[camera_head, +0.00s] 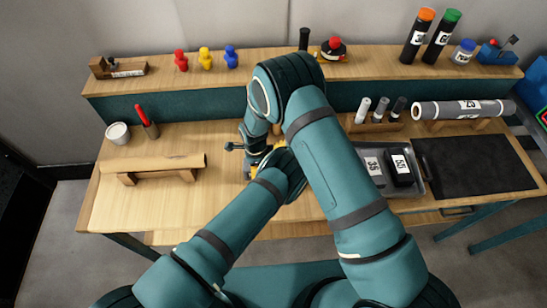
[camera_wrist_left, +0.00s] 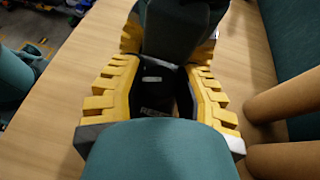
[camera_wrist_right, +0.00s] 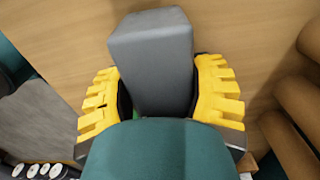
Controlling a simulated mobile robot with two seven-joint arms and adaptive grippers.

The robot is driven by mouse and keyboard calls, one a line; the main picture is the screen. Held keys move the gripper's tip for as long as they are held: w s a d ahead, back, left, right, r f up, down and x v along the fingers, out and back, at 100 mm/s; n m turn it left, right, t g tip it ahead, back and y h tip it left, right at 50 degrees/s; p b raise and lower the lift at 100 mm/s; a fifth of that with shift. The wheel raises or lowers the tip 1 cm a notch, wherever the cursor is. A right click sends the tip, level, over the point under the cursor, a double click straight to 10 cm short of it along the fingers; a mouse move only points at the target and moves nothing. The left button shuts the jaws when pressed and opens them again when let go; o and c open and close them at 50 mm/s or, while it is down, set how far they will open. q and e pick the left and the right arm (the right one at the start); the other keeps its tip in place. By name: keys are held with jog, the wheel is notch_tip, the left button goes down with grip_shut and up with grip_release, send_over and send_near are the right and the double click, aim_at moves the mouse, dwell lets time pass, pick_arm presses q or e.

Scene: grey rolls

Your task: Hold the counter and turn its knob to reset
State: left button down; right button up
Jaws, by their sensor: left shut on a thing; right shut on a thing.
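Both my grippers meet over the middle of the bench, and in the head view my arms hide most of the counter. In the left wrist view my left gripper (camera_wrist_left: 163,112) has its yellow fingers closed around a dark body with small white marks (camera_wrist_left: 152,80), apparently the counter. Yellow pads beyond it look like those of my right gripper. In the right wrist view my right gripper (camera_wrist_right: 155,98) is closed on a grey block (camera_wrist_right: 150,60). I cannot make out the knob or the counter's digits. A short dark rod (camera_head: 235,146) shows left of the grippers.
A grey tray (camera_head: 418,183) with dark blocks and a black mat (camera_head: 475,165) are at the right. The shelf behind holds pegs and bottles. Bare bench lies left of the grippers.

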pick_arm(q)
jog(key=shift+n+g, duration=0.3)
jog(key=shift+g, duration=0.1)
jog(key=c, duration=0.6)
grip_release()
jog(key=shift+m+t, duration=0.5)
jog(key=shift+t, duration=0.1)
